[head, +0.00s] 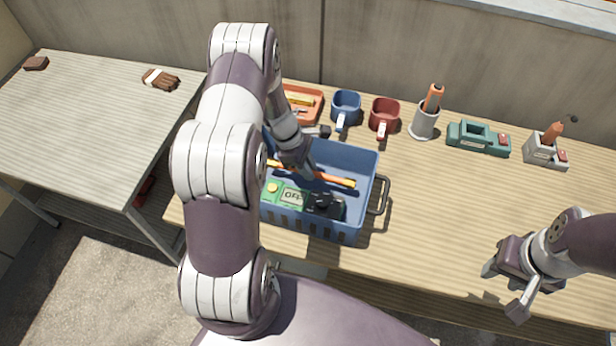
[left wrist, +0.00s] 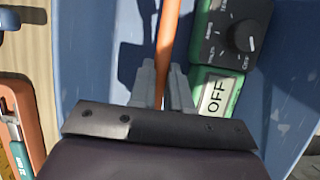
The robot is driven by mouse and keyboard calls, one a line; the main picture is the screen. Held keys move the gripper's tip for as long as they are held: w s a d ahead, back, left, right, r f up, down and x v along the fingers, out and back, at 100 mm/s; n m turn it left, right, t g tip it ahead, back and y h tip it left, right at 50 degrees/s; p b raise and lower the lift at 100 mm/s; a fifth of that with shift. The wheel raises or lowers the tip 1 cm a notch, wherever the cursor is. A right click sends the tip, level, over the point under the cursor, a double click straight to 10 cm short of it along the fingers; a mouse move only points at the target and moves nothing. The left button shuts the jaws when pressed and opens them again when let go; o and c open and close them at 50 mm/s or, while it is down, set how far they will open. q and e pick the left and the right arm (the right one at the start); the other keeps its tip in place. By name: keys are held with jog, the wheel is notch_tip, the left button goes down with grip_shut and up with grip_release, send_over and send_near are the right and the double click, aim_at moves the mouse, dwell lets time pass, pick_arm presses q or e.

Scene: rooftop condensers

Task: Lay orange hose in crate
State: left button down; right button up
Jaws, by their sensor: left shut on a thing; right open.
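The blue crate (head: 368,160) stands on the wooden table, and its blue floor shows in the left wrist view (left wrist: 95,60). The thin orange hose (head: 335,180) lies lengthwise within the crate's outline; I cannot tell if it touches the floor. My left gripper (head: 306,172) reaches down into the crate, shut on the hose, which runs between its fingers in the left wrist view (left wrist: 168,45). A green meter (head: 291,196) with a black dial face and "OFF" label lies in the crate beside the hose. My right gripper (head: 508,290) is open and empty at the table's front right.
Behind the crate are an orange tray (head: 311,106), a blue mug (head: 346,107) and a red mug (head: 384,114). Further right are a grey holder (head: 424,122), a green tool (head: 478,138) and a grey block (head: 541,152). The table right of the crate is clear.

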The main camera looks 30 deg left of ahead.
pick_arm(q)
jog(key=f, duration=0.2)
jog(key=shift+s+f, duration=0.2)
jog(key=shift+f, duration=0.65)
jog(key=c, duration=1.1)
grip_release()
jog(key=v, duration=1.2)
jog(key=shift+d, duration=0.2)
jog(key=s+d+r+m+y, duration=0.1)
jog(key=s+d+r+m, duration=0.2)
jog(key=m, duration=0.3)
jog(key=s+d+r+m+y, duration=0.2)
jog(key=s+d+r+m, duration=0.1)
jog(key=s+d+m, duration=0.2)
jog(key=s+d+r+m+y, duration=0.1)
jog(key=s+d+r+m, duration=0.3)
jog(key=m, duration=0.5)
jog(key=shift+s+d+t, duration=0.3)
jog(key=shift+s+d, duration=0.1)
jog(key=shift+d, duration=0.1)
